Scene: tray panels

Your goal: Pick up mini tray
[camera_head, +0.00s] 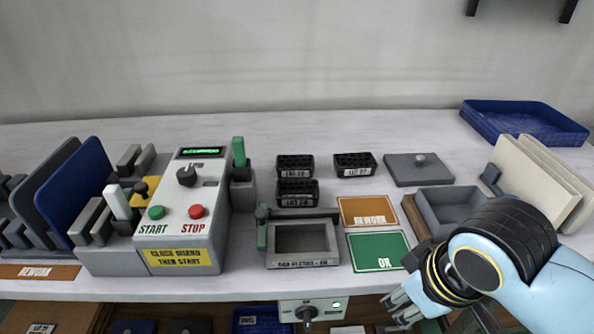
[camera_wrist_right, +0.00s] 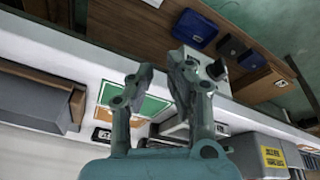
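Three small black trays with white labels stand on the white table in the head view: one at back left (camera_head: 295,165), one in front of it (camera_head: 297,193) and one to the right (camera_head: 355,165). I cannot tell which one the task means. My right gripper (camera_head: 400,304) is at the table's front edge, in front of and to the right of these trays, not touching them. In the right wrist view its fingers (camera_wrist_right: 159,66) are apart with nothing between them. My left gripper is out of view.
A green OK card (camera_head: 377,251) and an orange REWORK card (camera_head: 366,211) lie near the right gripper. A grey framed fixture (camera_head: 302,262) stands left of them. A START/STOP machine (camera_head: 178,228) is at left. A blue tray (camera_head: 522,127) lies back right.

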